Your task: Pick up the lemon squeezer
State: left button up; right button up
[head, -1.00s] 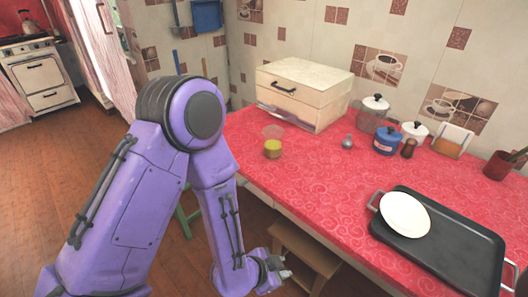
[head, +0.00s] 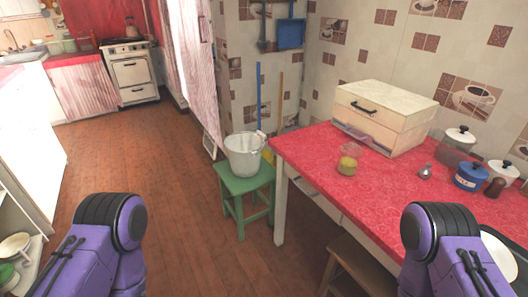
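I cannot tell for certain which object is the lemon squeezer. A small yellow-green object (head: 347,166) with a clear, pinkish part behind it stands near the left end of the red-covered counter (head: 385,197). A small shiny grey object (head: 426,172) with a narrow top stands farther right on the same counter. Both are too small to make out in detail. Only purple links of my two arms show at the lower left and lower right. Both grippers are outside the picture.
A cream drawer box (head: 385,115), a blue canister (head: 471,176) and a brown shaker (head: 494,187) stand on the counter. A green stool (head: 245,185) with a white bucket (head: 245,155) stands at its left end. A wooden stool (head: 365,265) is at its front. The left floor is open.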

aim_at(351, 153)
jog(key=u, duration=1)
jog(key=i, duration=2.05)
jog(key=z, duration=3.45)
